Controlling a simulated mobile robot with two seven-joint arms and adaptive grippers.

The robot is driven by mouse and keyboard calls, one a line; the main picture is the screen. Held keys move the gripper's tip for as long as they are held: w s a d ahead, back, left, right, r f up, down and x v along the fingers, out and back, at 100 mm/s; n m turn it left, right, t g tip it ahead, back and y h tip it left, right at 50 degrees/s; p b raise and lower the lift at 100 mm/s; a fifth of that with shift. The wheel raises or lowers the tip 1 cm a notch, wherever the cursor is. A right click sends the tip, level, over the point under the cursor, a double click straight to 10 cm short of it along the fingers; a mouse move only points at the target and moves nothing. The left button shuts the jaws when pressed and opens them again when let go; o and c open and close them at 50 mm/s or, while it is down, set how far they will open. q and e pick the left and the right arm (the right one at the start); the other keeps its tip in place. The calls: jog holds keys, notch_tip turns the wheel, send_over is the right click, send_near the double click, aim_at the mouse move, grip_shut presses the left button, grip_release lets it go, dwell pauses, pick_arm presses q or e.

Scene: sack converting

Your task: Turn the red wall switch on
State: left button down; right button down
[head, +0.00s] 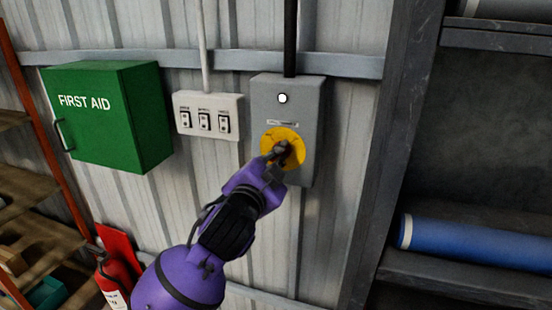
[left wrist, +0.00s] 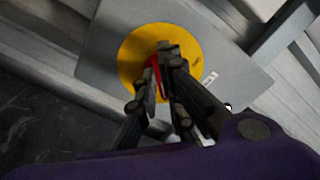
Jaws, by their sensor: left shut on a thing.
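The red wall switch shows as a small red handle (left wrist: 155,72) at the centre of a round yellow plate (head: 296,136). The plate sits on a grey box (head: 306,95) on the corrugated wall, with a white round lamp or button (head: 282,98) above it. My left gripper (head: 277,154) is at the yellow plate, its fingers covering most of the handle. In the left wrist view my left gripper (left wrist: 165,70) is shut on the red handle. The handle's exact angle is mostly hidden by the fingers. My right gripper is in neither view.
A white panel with three switches (head: 208,115) is left of the grey box. A green first aid box (head: 107,115) juts out further left. A red fire extinguisher (head: 116,276) is low at left. A shelf with a blue roll (head: 475,247) stands at right.

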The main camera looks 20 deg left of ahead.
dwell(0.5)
pick_arm(q)
jog(key=c, duration=1.9)
grip_release()
jog(key=shift+o, duration=0.2)
jog(key=s, duration=0.7)
jog(key=shift+s+a, duration=0.15)
jog(key=shift+s, duration=0.1)
